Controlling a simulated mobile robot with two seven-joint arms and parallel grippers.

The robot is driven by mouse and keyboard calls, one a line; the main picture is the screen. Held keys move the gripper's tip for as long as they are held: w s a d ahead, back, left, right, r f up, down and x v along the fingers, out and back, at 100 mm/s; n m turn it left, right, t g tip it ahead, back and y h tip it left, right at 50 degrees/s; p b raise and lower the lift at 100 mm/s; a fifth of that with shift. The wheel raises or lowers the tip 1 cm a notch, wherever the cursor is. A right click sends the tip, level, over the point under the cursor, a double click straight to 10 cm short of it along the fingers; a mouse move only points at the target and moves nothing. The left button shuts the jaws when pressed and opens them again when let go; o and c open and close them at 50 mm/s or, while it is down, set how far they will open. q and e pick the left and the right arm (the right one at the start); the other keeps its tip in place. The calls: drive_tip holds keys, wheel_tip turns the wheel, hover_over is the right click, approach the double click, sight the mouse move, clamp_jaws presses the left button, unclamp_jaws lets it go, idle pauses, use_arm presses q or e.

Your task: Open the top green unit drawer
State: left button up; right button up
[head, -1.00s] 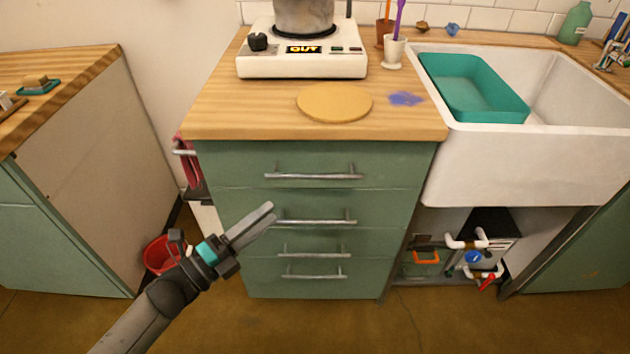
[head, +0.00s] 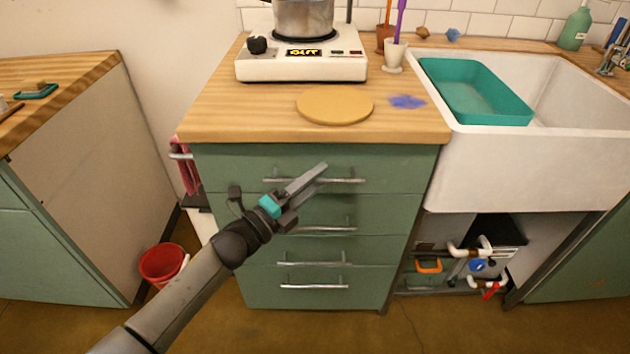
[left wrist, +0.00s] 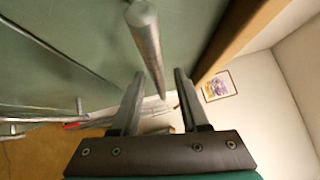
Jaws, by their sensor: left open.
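The green drawer unit (head: 395,225) stands under a wooden worktop and has several drawers with metal bar handles. Its top drawer (head: 395,165) is closed. The top drawer handle (head: 340,181) is partly hidden behind my left gripper (head: 318,172) in the head view. My left gripper is open and empty, its fingers pointing at the top drawer front. In the left wrist view, a metal bar handle (left wrist: 146,45) lies between and just ahead of the two fingertips of the left gripper (left wrist: 160,85). I cannot tell whether they touch. My right gripper is not in view.
On the worktop (head: 230,118) are a hot plate (head: 300,68) with a pot, a round board (head: 335,105) and blue powder (head: 407,102). A white sink (head: 560,165) is at right. A red bucket (head: 160,264) stands at left on the floor.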

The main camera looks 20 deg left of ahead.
use_arm(q)
drive_tip(key=shift+c, duration=0.2)
clamp_jaws()
idle(1.3)
